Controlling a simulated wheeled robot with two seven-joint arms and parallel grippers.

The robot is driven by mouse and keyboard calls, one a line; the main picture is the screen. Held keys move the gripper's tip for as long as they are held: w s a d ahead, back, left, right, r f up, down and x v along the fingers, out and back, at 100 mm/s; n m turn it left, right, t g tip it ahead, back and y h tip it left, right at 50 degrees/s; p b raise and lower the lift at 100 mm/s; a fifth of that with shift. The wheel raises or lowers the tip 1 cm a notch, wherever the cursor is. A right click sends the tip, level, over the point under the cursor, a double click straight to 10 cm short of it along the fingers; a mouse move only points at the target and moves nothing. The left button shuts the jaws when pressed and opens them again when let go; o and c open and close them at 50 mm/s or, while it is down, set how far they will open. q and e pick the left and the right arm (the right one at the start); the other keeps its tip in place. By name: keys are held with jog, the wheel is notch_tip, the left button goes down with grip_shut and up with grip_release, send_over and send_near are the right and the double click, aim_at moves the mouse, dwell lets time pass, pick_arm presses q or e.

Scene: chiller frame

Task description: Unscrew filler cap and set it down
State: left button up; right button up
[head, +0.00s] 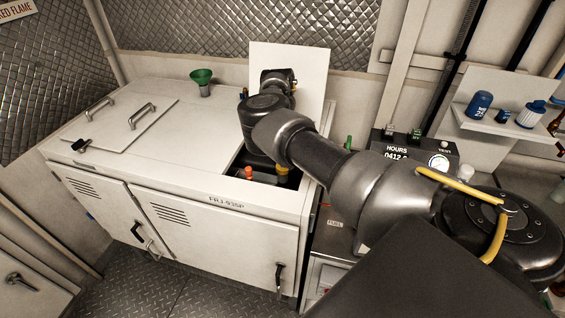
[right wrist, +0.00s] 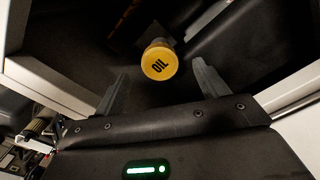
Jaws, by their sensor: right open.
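The yellow filler cap (right wrist: 159,64) marked OIL sits on its neck inside the dark opening of the white cabinet. In the right wrist view it lies between and beyond the two open fingers of my right gripper (right wrist: 160,72), with a gap on each side and no visible contact. In the head view a small yellow part (head: 282,171) shows in the opening beneath my right arm, which hides most of that side. My right gripper's fingers are hidden in the head view. My left gripper is in neither view.
The white cabinet (head: 175,185) has an open hatch with a raised lid (head: 312,75). An orange-red cap (head: 249,172) stands in the opening. A green funnel (head: 202,80) stands on the cabinet top, which is largely clear. A shelf (head: 470,120) at right holds blue containers.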

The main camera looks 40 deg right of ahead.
notch_tip(320, 180, up, 7)
jog(key=shift+b, duration=0.4)
